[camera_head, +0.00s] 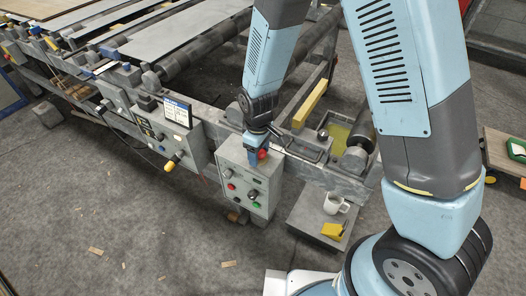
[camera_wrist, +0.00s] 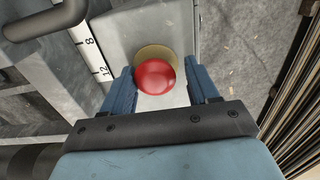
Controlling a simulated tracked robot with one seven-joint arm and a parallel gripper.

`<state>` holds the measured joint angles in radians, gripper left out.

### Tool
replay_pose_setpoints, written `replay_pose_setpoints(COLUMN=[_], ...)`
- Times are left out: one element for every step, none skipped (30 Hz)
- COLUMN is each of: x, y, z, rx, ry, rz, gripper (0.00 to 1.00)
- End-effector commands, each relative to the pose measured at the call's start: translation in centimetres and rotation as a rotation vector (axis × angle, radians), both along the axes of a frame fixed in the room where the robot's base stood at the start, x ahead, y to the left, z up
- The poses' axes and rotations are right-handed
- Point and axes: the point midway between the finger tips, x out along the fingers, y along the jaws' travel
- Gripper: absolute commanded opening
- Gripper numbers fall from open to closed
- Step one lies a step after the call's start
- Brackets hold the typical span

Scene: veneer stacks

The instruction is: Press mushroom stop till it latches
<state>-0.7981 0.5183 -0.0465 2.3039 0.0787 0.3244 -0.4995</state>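The red mushroom stop (camera_wrist: 155,77) sits on a round yellow base (camera_wrist: 157,53) on the grey control box, in the middle of the wrist view. In the head view, a bit of the red stop (camera_head: 262,154) shows at the top of the control box (camera_head: 237,164), partly hidden by my gripper (camera_head: 254,154). In the wrist view, the blue fingers of my gripper (camera_wrist: 160,76) are apart, one on each side of the stop. The left finger is closer to it; I cannot tell if it touches. How far the stop is pushed in cannot be told.
The box also bears small red, black and green buttons (camera_head: 256,205). Another box with a yellow knob (camera_head: 171,166) stands to the left on the machine's rail. A white mug (camera_head: 334,204) and a yellow object (camera_head: 332,231) rest on a low grey platform to the right.

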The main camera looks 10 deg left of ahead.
Motion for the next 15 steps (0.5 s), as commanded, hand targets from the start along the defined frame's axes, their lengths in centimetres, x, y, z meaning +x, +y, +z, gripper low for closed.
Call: replay_pose_setpoints(x=[-0.07,-0.04,0.0,0.03,0.05,0.09,0.11,0.12,0.15,0.17,0.19,0.19,0.22,0.23,0.26], y=[-0.01,-0.03,-0.04,-0.05,-0.05,-0.06,-0.07,-0.07,-0.07,-0.07,-0.08,-0.08,-0.08,-0.07,-0.06], z=[-0.01,0.0,0.0,0.01,0.01,0.02,0.02,0.03,0.03,0.04,0.04,0.06,0.12,0.22,0.42], rx=[-0.001,-0.001,-0.001,0.0,0.0,0.0,0.001,0.0,0.0,0.0,0.0,0.001,0.001,0.001,0.002], ry=[0.001,0.0,0.0,0.0,-0.001,-0.001,-0.001,-0.002,-0.002,-0.002,-0.002,-0.004,-0.004,-0.004,-0.004], rz=[0.001,0.0,0.0,-0.001,-0.001,-0.001,-0.001,-0.002,-0.002,-0.002,-0.002,-0.002,-0.003,-0.003,-0.003], gripper=[0.59,0.62,0.66,0.69,0.72,0.74,0.74,0.74,0.74,0.74,0.74,0.74,0.74,0.74,0.74])
